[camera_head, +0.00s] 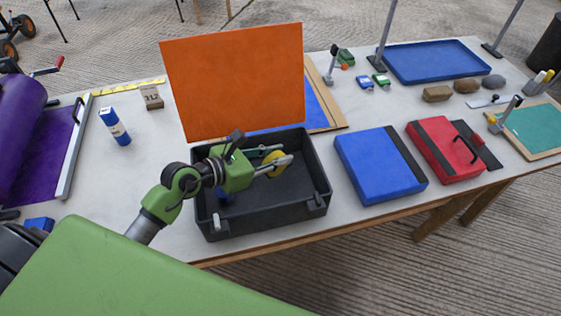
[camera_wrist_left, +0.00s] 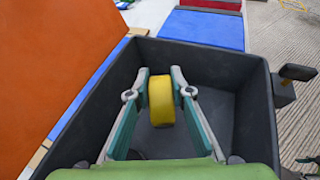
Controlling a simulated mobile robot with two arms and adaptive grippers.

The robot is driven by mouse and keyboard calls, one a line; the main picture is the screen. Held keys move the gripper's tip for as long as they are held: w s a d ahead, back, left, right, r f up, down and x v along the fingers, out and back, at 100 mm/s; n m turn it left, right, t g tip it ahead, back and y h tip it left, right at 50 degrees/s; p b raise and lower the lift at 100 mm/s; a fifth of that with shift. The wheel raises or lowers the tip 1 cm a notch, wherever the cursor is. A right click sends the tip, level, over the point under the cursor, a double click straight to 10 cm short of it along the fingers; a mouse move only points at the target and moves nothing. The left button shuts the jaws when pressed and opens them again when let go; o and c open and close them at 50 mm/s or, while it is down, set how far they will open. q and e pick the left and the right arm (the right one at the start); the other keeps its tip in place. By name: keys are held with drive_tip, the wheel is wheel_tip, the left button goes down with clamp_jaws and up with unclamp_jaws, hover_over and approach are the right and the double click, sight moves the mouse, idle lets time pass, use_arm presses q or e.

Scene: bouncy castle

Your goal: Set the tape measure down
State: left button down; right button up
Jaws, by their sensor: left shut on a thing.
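The tape measure is a round yellow thing (camera_head: 274,162) in my left gripper (camera_head: 284,163). In the left wrist view the yellow tape measure (camera_wrist_left: 161,101) sits between the two fingers (camera_wrist_left: 161,92), which close on its sides. The gripper is inside the outline of an open dark grey box (camera_head: 314,207) with an orange lid (camera_head: 235,80) standing up at its back. The box's floor (camera_wrist_left: 215,112) shows beyond the tape measure; I cannot tell whether the tape measure touches it. My right gripper is in neither view.
A blue case (camera_head: 375,165) and a red case (camera_head: 442,148) lie right of the box. A blue tray (camera_head: 438,62) lies at the back right.

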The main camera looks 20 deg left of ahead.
use_arm(q)
drive_tip(key=shift+w+d+f, duration=0.2)
drive_tip(key=shift+w+f, duration=0.3)
drive_tip(key=shift+f, duration=0.05)
wheel_tip(320, 180, down, 3)
drive_tip(key=shift+w+d+f, duration=0.1)
drive_tip(key=shift+w, duration=0.05)
drive_tip(key=shift+f, duration=0.15)
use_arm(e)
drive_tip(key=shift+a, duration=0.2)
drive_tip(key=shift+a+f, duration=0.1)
use_arm(q)
drive_tip(key=shift+f, duration=0.2)
drive_tip(key=c, duration=1.8)
unclamp_jaws()
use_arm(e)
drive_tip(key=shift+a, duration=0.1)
use_arm(q)
drive_tip(key=shift+r, duration=0.1)
